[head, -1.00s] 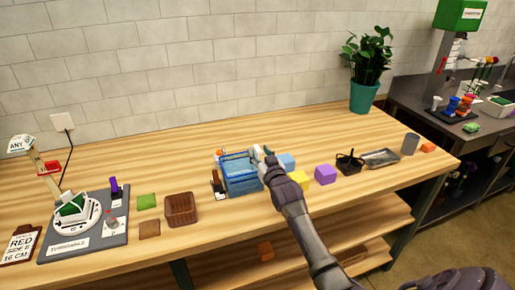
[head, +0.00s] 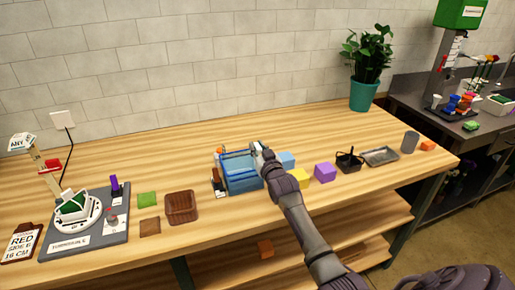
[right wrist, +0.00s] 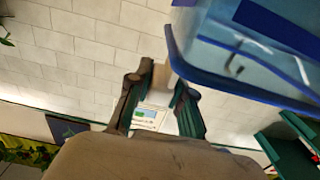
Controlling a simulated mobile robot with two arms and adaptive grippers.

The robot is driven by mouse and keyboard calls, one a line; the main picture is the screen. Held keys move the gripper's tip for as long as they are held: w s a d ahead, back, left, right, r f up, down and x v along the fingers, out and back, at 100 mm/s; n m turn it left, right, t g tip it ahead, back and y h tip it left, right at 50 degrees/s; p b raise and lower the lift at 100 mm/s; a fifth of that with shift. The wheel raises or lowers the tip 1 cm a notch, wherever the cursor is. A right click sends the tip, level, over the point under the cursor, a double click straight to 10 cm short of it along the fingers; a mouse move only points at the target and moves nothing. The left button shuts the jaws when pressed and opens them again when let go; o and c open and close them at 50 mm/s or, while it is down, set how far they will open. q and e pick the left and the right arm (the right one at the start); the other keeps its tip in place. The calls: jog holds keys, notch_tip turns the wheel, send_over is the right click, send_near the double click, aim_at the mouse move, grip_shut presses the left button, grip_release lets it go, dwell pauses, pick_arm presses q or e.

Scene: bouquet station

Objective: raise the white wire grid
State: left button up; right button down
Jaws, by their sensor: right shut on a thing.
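A clear blue-rimmed tank (head: 243,184) stands on the wooden bench. My right gripper (head: 258,149) is at the tank's upper right back side. In the right wrist view, my right gripper (right wrist: 160,85) is shut on a small pale piece, which appears to be a handle of the white wire grid (right wrist: 162,78). The tank (right wrist: 245,75) is close beside the fingers there. The grid's wires are hard to make out; pale streaks show through the tank wall. My left gripper is not in view.
Light blue (head: 287,160), yellow (head: 300,178) and purple (head: 325,172) blocks stand right of the tank. A black basket (head: 349,162) and a grey tray (head: 381,156) lie further right. The bench behind is clear.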

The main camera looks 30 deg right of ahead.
notch_tip(320, 180, up, 8)
jog(key=p, duration=0.6)
jog(key=shift+r, duration=0.15)
jog(key=c, duration=1.2)
grip_release()
jog(key=shift+c, duration=0.2)
jog(key=shift+o, duration=1)
jog(key=v, duration=1.2)
